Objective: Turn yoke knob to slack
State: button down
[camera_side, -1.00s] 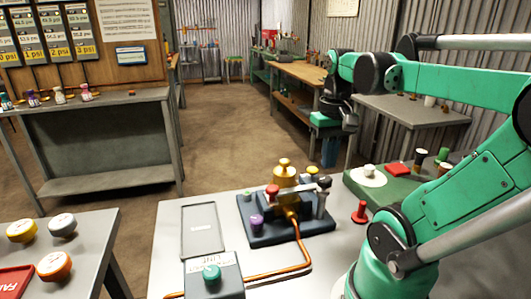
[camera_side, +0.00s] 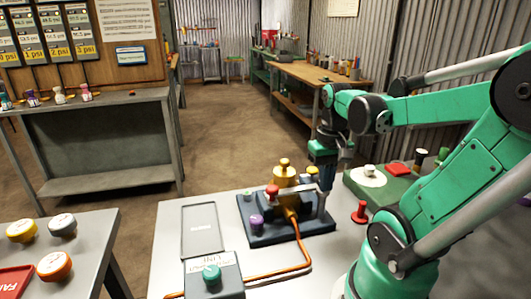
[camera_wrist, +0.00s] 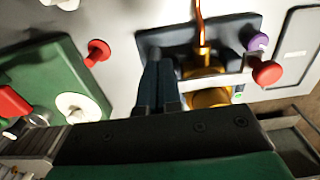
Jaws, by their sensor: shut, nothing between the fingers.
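The dark blue valve block (camera_side: 262,234) stands on the grey bench with a brass valve body (camera_side: 285,176) and a silver yoke bar across it. A red knob (camera_side: 272,190) sits at the yoke's left end; it shows at the right in the wrist view (camera_wrist: 267,72). I cannot tell for certain whether this is the yoke knob. Contact with the post cannot be told.
A purple knob (camera_side: 256,222) sits at the block's front left. An orange hose (camera_side: 303,252) runs to a box with a green button (camera_side: 212,272). A red mushroom-shaped piece (camera_side: 360,212) stands right of the block. A green tray (camera_side: 378,192) lies behind it.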

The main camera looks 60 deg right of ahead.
jog(key=shift+d, duration=0.15)
dwell(0.3)
jog(key=shift+s+d, duration=0.2)
jog(key=shift+s, duration=0.05)
jog(key=shift+s+d, duration=0.4)
jog(key=shift+d, duration=0.2)
dwell(0.4)
notch_tip(320, 180, up, 6)
jog(key=shift+s+a, duration=0.2)
jog(key=shift+s, duration=0.2)
dwell(0.4)
